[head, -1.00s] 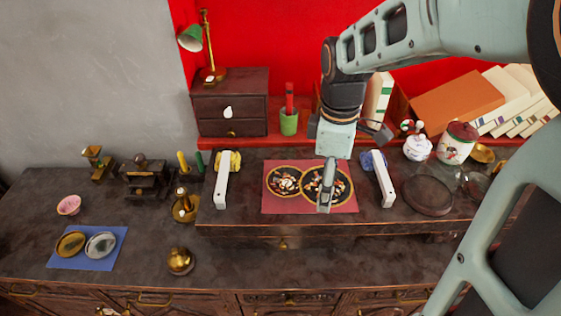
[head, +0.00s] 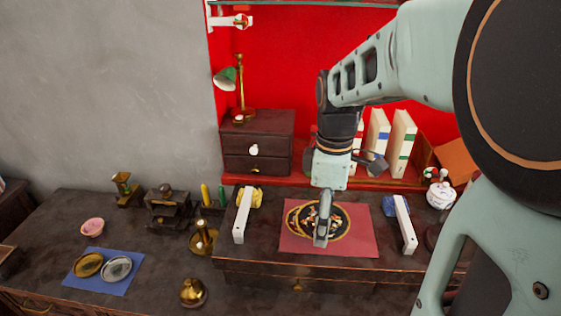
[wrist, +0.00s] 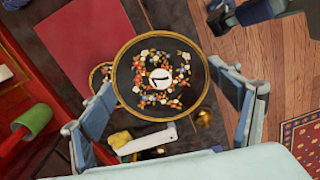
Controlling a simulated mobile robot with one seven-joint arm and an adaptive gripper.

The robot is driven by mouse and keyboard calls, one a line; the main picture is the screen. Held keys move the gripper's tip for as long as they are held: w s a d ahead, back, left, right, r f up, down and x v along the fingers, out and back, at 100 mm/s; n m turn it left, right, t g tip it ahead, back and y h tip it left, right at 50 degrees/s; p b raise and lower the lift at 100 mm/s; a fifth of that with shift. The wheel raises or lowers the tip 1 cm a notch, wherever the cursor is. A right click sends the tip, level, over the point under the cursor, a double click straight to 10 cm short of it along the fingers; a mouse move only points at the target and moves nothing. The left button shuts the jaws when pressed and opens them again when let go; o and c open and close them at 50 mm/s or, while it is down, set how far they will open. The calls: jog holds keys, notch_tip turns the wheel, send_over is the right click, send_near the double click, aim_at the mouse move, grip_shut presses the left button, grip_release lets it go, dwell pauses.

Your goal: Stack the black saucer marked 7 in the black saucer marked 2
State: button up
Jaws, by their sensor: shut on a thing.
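A black saucer with a gold rim and floral pattern (wrist: 178,65) lies between the two fingertips of my gripper (wrist: 162,82) in the wrist view. Its white centre mark looks like a turned 7. In the head view my gripper (head: 321,238) is shut on this saucer (head: 341,217), over the red mat. The other black, gold-rimmed saucer (head: 291,217) shows only as a sliver at its left; it also peeks out behind the held one in the wrist view (wrist: 98,75). Its number is hidden. The held saucer overlaps most of it; whether they touch I cannot tell.
The red mat (head: 362,236) is bare at its right. A blue mat (head: 104,286) with two oval dishes, a gold bell (head: 193,292) and a small drawer chest (head: 257,143) are further left.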

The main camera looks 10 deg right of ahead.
jog(key=w+f, duration=0.3)
jog(key=w, duration=0.1)
jog(key=w+f, duration=0.3)
jog(key=w, duration=0.1)
jog(key=w+f, duration=0.2)
jog(key=w, duration=0.2)
jog(key=shift+w+a+f+p, duration=0.15)
jog(key=shift+w+f+p, duration=0.1)
jog(key=shift+f+p, duration=0.15)
jog(key=shift+w+f, duration=0.4)
jog(key=shift+f, duration=1.6)
jog(key=shift+f, duration=0.1)
jog(key=shift+f, duration=0.15)
jog(key=o, duration=1.2)
